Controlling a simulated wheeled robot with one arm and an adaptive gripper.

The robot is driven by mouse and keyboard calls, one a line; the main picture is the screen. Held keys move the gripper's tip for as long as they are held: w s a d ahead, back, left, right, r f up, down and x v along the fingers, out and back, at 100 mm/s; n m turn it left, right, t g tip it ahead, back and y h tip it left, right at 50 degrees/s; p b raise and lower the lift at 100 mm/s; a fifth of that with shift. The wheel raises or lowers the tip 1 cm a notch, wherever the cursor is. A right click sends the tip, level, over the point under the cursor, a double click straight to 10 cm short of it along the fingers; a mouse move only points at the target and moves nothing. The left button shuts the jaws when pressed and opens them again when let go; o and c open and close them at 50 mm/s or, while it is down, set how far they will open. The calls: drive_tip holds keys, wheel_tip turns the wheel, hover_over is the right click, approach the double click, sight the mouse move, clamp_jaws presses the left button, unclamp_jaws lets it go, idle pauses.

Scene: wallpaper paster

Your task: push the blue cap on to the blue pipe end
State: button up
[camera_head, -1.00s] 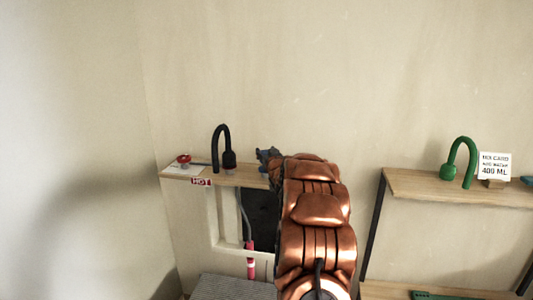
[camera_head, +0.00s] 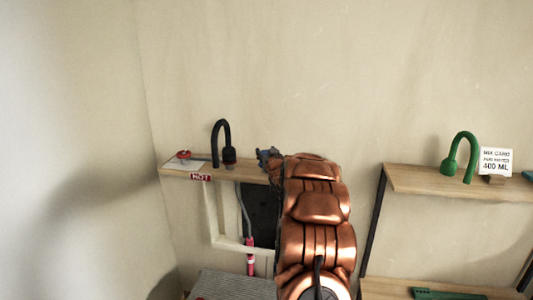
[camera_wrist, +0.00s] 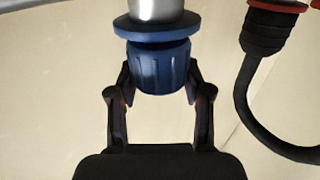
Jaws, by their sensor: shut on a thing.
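In the wrist view the ribbed blue cap (camera_wrist: 160,68) sits between the two fingers of my gripper (camera_wrist: 160,93), which is shut on it. Right above the cap is the blue pipe end (camera_wrist: 155,32), a wide blue flange on a silver pipe (camera_wrist: 155,9). The cap and flange look in line and very close; I cannot tell how far the cap is seated. In the head view my gripper (camera_head: 268,157) is a small dark shape beyond my copper arm, at the right end of the left shelf. The cap and pipe end cannot be made out there.
A black curved hose (camera_wrist: 242,85) with a red-ringed end stands right of the cap. On the left shelf (camera_head: 248,174) are a black bent spout (camera_head: 221,140) and a red valve (camera_head: 184,155). A right shelf (camera_head: 450,184) holds a green spout (camera_head: 460,155) and a card (camera_head: 496,161).

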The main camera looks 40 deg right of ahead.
sight(266, 152)
drive_tip(key=shift+f, duration=0.45)
drive_tip(key=o, duration=1.1)
drive_tip(key=shift+o, duration=0.3)
drive_tip(key=o, duration=0.4)
drive_tip(key=shift+r+p, duration=1.3)
drive_tip(key=shift+r, duration=2.15)
